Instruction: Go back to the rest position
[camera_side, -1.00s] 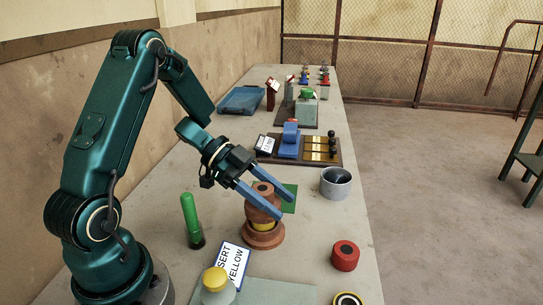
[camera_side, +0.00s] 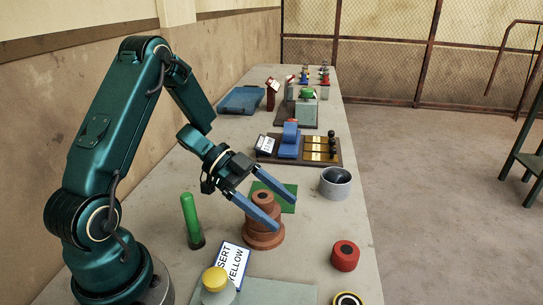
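My gripper (camera_side: 271,208) has two blue fingers that stand apart and point down to the right. They are in front of and around the top part of a brown stepped pipe piece (camera_side: 264,238) on the table. Whether a finger touches it I cannot tell. The gripper holds nothing that I can see. The upper arm rises from the base at the lower left.
A green cylinder (camera_side: 192,222) stands left of the brown piece. A "SERT YELLOW" sign (camera_side: 231,265) and a yellow-topped piece (camera_side: 215,281) are in front. A red ring (camera_side: 345,256) and a grey cup (camera_side: 335,184) are at right. A blue tray (camera_side: 241,100) lies farther back.

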